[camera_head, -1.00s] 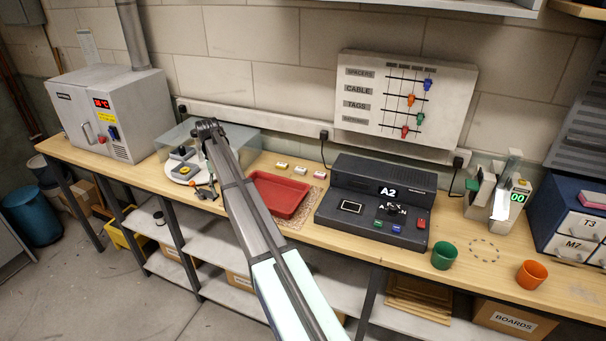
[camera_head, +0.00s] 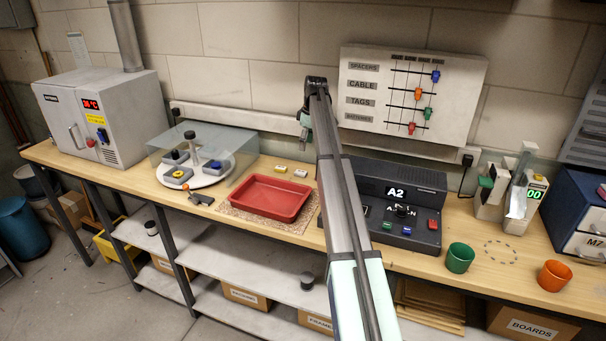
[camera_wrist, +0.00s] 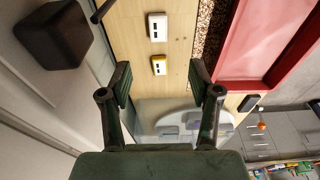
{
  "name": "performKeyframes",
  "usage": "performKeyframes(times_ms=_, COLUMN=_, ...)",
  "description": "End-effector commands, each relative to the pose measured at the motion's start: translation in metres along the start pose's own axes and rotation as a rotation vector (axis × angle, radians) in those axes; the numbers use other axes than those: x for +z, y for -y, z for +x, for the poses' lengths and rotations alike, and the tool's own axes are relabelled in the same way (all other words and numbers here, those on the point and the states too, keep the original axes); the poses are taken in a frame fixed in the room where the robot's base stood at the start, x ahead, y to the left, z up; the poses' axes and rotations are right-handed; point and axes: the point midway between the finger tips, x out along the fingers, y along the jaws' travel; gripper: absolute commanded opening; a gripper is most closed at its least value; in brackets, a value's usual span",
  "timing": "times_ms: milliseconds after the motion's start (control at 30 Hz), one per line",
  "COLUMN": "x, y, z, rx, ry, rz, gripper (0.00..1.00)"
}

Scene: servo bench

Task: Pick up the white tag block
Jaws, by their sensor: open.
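The white tag block (camera_head: 300,173) lies on the wooden bench just behind the red tray, to the right of a yellow block (camera_head: 281,169). In the wrist view the white block (camera_wrist: 157,27) is near the top middle, with the yellow block (camera_wrist: 159,65) below it, nearer the gap between my fingers. My gripper (camera_wrist: 161,84) is open and empty, its two fingers well apart. In the head view my gripper (camera_head: 304,132) shows small and partly hidden by my arm, above the back of the bench. It appears clear of both blocks.
The red tray (camera_head: 269,199) sits on a speckled mat in front of the blocks. A clear-covered turntable (camera_head: 205,177) stands to the left, and the dark A2 console (camera_head: 400,222) to the right. A wall rail (camera_head: 250,119) runs behind. A dark box-shaped thing (camera_wrist: 52,35) shows upper left in the wrist view.

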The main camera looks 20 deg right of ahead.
Motion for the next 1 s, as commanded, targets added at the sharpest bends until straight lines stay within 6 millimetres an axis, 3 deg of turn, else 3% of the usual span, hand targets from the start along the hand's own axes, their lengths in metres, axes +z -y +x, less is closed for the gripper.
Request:
performKeyframes(times_ms=200, x=0.000, y=0.001, z=0.043, rx=-0.002, ry=0.002, rz=0.001, gripper=0.62)
performKeyframes(times_ms=400, x=0.000, y=0.001, z=0.072, rx=-0.001, ry=0.002, rz=0.002, gripper=0.62)
performKeyframes(times_ms=733, x=-0.001, y=-0.001, z=0.088, rx=-0.001, ry=0.002, rz=0.002, gripper=0.62)
performKeyframes(times_ms=1000, x=-0.001, y=-0.003, z=0.123, rx=-0.001, ry=0.002, rz=0.002, gripper=0.62)
